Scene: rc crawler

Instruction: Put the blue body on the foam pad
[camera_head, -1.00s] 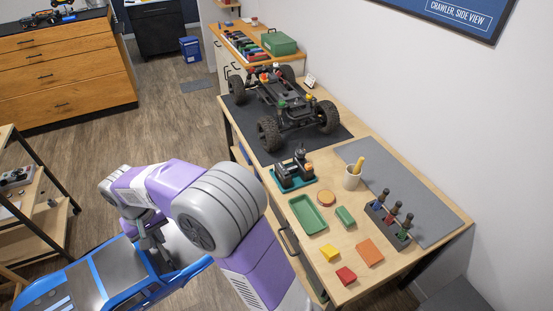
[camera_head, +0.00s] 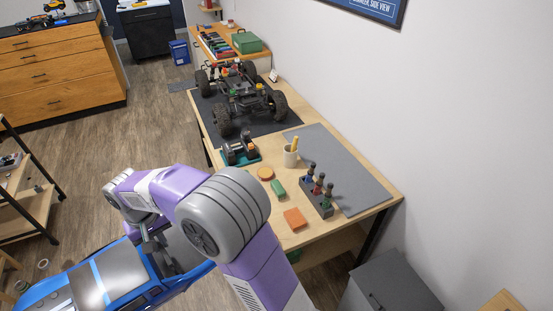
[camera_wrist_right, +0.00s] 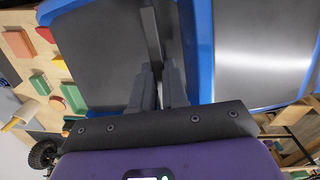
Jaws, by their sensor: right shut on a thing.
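The blue body (camera_head: 70,288) is a car shell with dark windows and pale stripes, at the lower left of the head view, held off the floor beside the workbench. My right gripper (camera_head: 153,246) is shut on it at a grey bar; the wrist view shows the fingers (camera_wrist_right: 157,80) on this bar, with the blue shell (camera_wrist_right: 204,50) around them. A flat grey pad (camera_head: 345,170), likely the foam pad, lies bare on the right of the workbench (camera_head: 335,228). My arm hides part of the body. My left gripper is not in view.
The wheeled crawler chassis (camera_head: 245,92) stands on a dark mat (camera_head: 283,127). A tool holder (camera_head: 316,197), a cup (camera_head: 290,155) and small coloured blocks lie near the grey pad. A grey cabinet (camera_head: 385,285) stands at the bench's near end. Open wooden floor lies left of the bench.

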